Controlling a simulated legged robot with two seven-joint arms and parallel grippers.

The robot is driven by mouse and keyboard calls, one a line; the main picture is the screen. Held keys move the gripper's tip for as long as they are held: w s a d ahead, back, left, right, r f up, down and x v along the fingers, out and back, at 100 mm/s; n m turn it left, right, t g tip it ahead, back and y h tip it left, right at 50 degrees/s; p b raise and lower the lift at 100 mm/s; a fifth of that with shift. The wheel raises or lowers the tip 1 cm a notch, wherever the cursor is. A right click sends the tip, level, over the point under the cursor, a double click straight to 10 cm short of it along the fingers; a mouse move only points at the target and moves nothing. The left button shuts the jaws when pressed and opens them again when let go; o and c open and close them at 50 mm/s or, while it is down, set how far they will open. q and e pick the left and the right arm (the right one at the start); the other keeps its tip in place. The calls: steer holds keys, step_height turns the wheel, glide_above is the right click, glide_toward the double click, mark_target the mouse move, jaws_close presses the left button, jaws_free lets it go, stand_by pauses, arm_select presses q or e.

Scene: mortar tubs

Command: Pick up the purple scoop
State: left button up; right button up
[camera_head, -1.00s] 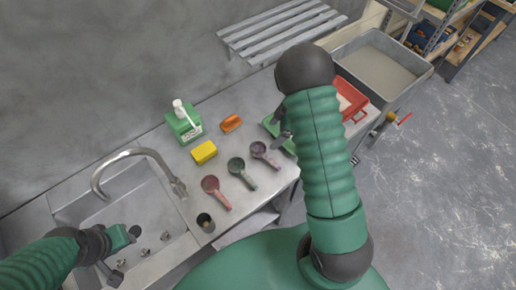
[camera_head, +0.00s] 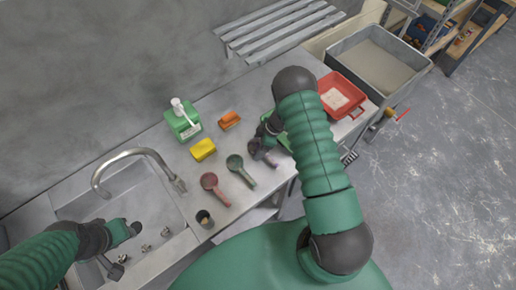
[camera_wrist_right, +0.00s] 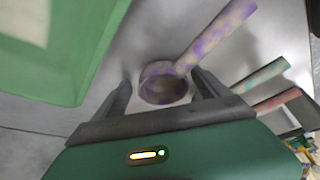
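The purple scoop (camera_wrist_right: 215,40) has a mottled purple and grey handle and a round bowl. In the right wrist view its bowl lies between the two fingers of my right gripper (camera_wrist_right: 162,90), which is open with gaps beside the bowl. In the head view my right gripper (camera_head: 258,145) is over the scoop's bowl and partly hides the scoop (camera_head: 269,160) on the counter. My left gripper (camera_head: 130,231) is over the sink at the lower left; its fingers are too small to tell open or shut.
A green scoop (camera_head: 237,166) and a red scoop (camera_head: 211,184) lie to the left. A green tray (camera_wrist_right: 62,50) is close beside my right gripper. A red tray (camera_head: 338,94), yellow sponge (camera_head: 203,149), orange brush (camera_head: 230,119), soap bottle (camera_head: 183,125) and small dark cup (camera_head: 204,219) share the counter.

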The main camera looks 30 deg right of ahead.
steer(key=c, duration=0.5)
steer(key=shift+s+a+r, duration=0.1)
steer(key=shift+a+r, duration=0.05)
steer(key=c, duration=1)
